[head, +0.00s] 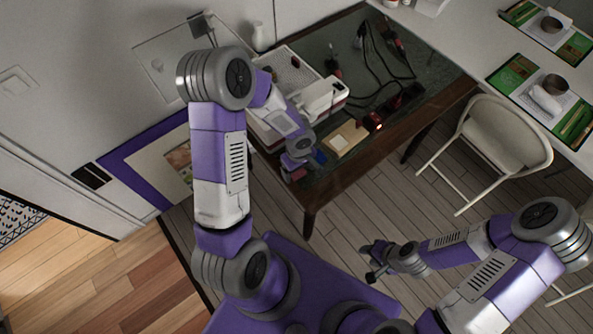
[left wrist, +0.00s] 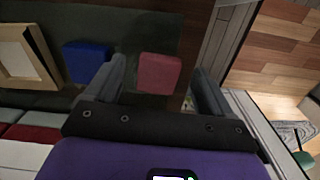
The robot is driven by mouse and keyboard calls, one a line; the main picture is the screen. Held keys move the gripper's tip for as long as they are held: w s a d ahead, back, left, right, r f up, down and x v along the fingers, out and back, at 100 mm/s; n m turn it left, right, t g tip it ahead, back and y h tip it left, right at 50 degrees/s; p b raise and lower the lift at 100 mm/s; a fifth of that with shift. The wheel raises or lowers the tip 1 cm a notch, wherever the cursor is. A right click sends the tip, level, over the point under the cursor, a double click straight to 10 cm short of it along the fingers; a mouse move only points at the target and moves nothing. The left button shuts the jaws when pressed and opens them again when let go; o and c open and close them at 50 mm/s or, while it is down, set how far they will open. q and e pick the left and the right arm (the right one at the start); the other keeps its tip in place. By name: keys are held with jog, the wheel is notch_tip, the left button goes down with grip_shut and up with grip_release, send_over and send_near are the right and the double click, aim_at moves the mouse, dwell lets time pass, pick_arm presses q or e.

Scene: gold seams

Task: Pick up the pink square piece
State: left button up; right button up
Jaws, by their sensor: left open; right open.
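The pink square piece (left wrist: 159,72) lies on the dark table top in the left wrist view, near the table's edge. It also shows, small and partly covered, in the head view (head: 295,175). My left gripper (left wrist: 158,66) is open, with one finger on each side of the pink piece in that view. Whether the fingers are down at its height I cannot tell. In the head view the left gripper (head: 297,163) is over the table's near left corner. My right gripper (head: 374,263) is open and empty, over the floor away from the table.
A blue piece (left wrist: 87,60) lies just left of the left gripper's finger in the wrist view. A wooden frame (head: 345,138) lies beyond it. A white machine (head: 320,100), cables and tools occupy the table (head: 345,172). A white chair (head: 500,140) stands right.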

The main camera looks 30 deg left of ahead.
pick_arm(q)
jog(key=shift+f, duration=0.6)
jog(key=c, duration=1.2)
jog(key=shift+r, duration=0.15)
